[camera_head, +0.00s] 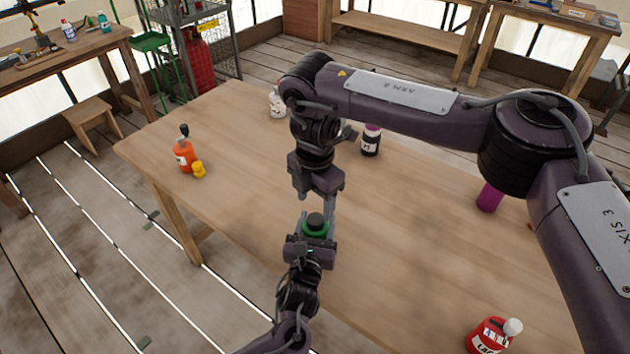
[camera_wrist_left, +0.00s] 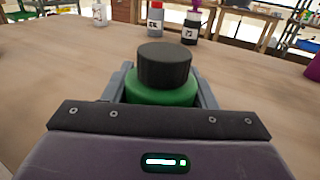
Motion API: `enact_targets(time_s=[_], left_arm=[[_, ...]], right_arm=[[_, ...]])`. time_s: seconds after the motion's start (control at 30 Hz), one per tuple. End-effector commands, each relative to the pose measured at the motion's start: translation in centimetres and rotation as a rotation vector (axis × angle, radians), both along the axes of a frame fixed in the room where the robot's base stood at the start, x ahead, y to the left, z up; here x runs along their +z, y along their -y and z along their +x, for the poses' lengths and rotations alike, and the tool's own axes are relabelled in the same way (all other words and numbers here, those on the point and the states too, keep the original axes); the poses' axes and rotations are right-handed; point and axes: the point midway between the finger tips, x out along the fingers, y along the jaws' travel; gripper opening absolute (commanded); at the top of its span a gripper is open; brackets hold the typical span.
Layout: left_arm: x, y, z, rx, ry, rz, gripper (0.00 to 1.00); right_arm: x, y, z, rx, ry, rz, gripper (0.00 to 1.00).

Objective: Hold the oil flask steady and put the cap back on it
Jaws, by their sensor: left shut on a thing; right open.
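The green flask (camera_head: 315,231) stands upright near the table's front edge, with a black cap (camera_head: 315,219) on its top. In the left wrist view the green flask (camera_wrist_left: 163,93) and the wide black cap (camera_wrist_left: 165,66) are close up, and the cap looks level. I cannot tell whether it is fully seated. My left gripper (camera_head: 313,240) is shut on the flask, a finger on each side of its body. My right gripper (camera_head: 317,207) points down just above the cap, open and empty. The right gripper does not show in the left wrist view.
An orange bottle (camera_head: 184,156) with a small yellow item (camera_head: 198,169) stands left. A white bottle (camera_head: 277,104) and a dark bottle (camera_head: 370,143) are behind. A purple cylinder (camera_head: 489,197) and a red bottle (camera_head: 488,338) are right. The table (camera_head: 420,250) is otherwise mostly clear.

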Motion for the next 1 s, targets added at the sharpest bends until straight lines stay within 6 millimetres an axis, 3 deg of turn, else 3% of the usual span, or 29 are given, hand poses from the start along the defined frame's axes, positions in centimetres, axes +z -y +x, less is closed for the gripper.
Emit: enact_targets(time_s=[0.1, 0.3, 0.73, 0.77, 0.93, 1.0], left_arm=[[0.0, 0.0, 0.0, 0.0, 0.0, 0.0, 0.0], [0.0, 0.0, 0.0, 0.0, 0.0, 0.0, 0.0], [0.0, 0.0, 0.0, 0.0, 0.0, 0.0, 0.0], [0.0, 0.0, 0.0, 0.0, 0.0, 0.0, 0.55], [0.0, 0.0, 0.0, 0.0, 0.0, 0.0, 0.77], [0.0, 0.0, 0.0, 0.0, 0.0, 0.0, 0.77]], right_arm=[[2.8, 0.0, 0.1, 0.001, 0.005, -0.002, 0.59], [5.7, 0.0, 0.0, 0.001, 0.002, -0.002, 0.59], [6.7, 0.0, -0.1, -0.001, -0.002, -0.001, 0.59], [6.7, 0.0, -0.1, -0.001, -0.002, -0.001, 0.59], [6.7, 0.0, -0.1, -0.001, -0.002, -0.001, 0.59], [6.7, 0.0, -0.1, -0.001, -0.002, -0.001, 0.59]])
